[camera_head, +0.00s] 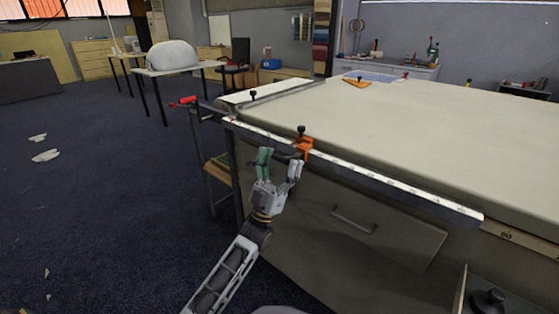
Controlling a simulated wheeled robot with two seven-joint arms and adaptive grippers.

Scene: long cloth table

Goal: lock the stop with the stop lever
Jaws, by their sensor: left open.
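The orange stop (305,150) sits on the long pale rail (370,175) along the table's front edge. A small black knob stands on top of the stop. A short dark piece, perhaps the stop lever (287,152), sticks out from the stop's left side. My left gripper (280,157) is open just below and left of the stop, its fingers on either side of the dark piece. I cannot tell whether they touch it. My right gripper is not in view.
The cloth-topped table (430,120) fills the right side, with a drawer front (375,235) below the rail. A red-handled part (185,101) juts out at the rail's left end. An orange triangular piece (356,82) lies at the back. The floor at left is mostly clear.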

